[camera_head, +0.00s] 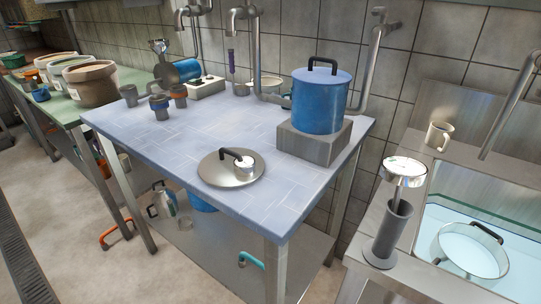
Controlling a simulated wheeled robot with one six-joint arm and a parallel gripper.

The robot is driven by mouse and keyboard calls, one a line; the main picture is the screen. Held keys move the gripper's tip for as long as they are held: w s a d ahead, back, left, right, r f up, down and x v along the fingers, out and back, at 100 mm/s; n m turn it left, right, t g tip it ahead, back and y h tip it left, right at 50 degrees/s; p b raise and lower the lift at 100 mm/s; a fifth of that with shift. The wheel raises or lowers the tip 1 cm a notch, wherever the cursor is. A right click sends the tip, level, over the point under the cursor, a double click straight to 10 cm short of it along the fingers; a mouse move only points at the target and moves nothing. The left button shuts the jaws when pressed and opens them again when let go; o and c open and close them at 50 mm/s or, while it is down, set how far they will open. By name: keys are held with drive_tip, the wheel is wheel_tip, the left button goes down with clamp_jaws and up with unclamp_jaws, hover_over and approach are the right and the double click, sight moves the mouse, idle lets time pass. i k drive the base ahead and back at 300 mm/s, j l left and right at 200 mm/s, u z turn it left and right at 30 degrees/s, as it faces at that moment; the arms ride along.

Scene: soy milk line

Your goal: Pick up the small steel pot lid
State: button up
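A round steel pot lid (215,172) with a black arched handle lies flat on the tiled tabletop, near its front right part. A small shiny silver round piece (244,169) shows at the right end of the handle; I cannot tell whether it rests on the lid or belongs to it. A larger blue lid (309,76) with a black handle sits on a blue pot (318,108). My gripper is not in view.
The blue pot stands on a grey block (312,147) behind the lid. The worktable (185,145) is clear left of the lid. Small grey cups (159,107) and faucets stand farther back. At right are a sink with a steel pot (470,262) and a grey cylindrical holder (386,237).

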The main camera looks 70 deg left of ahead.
sight(228, 168)
drive_tip(key=k+j+u, duration=0.1)
drive_tip(key=u, duration=0.9)
drive_tip(key=l+u, duration=0.15)
drive_tip(key=u, duration=1.35)
drive_tip(key=i+l, duration=0.05)
